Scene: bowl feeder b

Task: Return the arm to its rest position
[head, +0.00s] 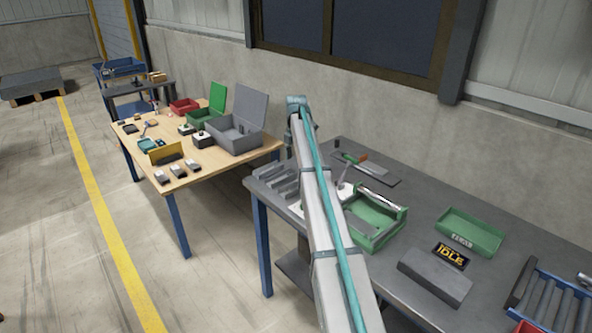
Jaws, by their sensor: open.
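My arm, pale grey with a teal stripe, rises from the bottom middle of the head view. It reaches up to a teal-capped joint in front of the wall, above the left end of the dark grey workbench (405,205). My gripper cannot be made out. Whatever lies beyond that joint is hidden behind the arm or too small to tell. No object can be seen held.
On the workbench are a green feeder tray (378,238), a green bin (470,232), an "IDLE" display (451,255), a grey block (435,276) and a roller rack (555,300). A wooden table (205,168) with boxes stands left.

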